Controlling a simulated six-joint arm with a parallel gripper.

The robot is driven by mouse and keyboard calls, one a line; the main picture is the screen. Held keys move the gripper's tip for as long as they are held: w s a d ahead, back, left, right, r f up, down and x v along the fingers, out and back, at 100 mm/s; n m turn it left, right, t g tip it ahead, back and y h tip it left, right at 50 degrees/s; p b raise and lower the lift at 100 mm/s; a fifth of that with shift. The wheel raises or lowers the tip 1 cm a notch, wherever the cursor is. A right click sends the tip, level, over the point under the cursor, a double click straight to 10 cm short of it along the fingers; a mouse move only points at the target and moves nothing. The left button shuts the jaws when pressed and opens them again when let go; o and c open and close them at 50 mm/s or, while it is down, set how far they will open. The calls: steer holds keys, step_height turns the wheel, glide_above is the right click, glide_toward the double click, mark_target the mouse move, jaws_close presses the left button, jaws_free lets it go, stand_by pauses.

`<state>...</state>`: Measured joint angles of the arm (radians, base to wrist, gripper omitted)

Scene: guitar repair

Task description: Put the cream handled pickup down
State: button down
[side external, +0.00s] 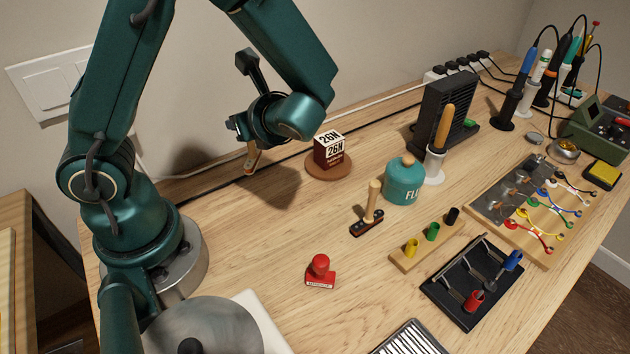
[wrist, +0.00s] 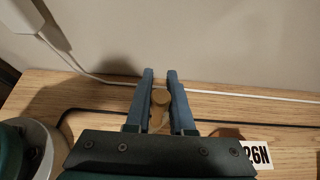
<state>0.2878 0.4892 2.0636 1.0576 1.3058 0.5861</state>
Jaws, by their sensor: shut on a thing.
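My gripper (wrist: 160,76) is shut on a tan wooden handle (wrist: 160,98) in the wrist view, its round top between the two blue fingers. In the side view my gripper (side external: 238,128) is in the air above the back left of the bench, left of the 26N block. The held handled piece (side external: 251,160) hangs below it, small in that view; its base is mostly hidden and I cannot tell its colour surely. Another handled pickup, black with a cream handle (side external: 373,200), stands upright on the bench, apart from my gripper.
The 26N block (side external: 331,150) sits on a round brown base to the right of my gripper. A teal jar (side external: 404,182), red stamp (side external: 320,272), peg strip (side external: 425,243) and black tray (side external: 455,300) stand on the bench. Wood between my base and the stamp is clear. A white cable runs along the wall.

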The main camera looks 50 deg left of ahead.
mark_target(249, 145)
steer(key=shift+f, duration=2.4)
steer(key=shift+f, duration=0.1)
steer(key=c, duration=0.8)
jaws_free()
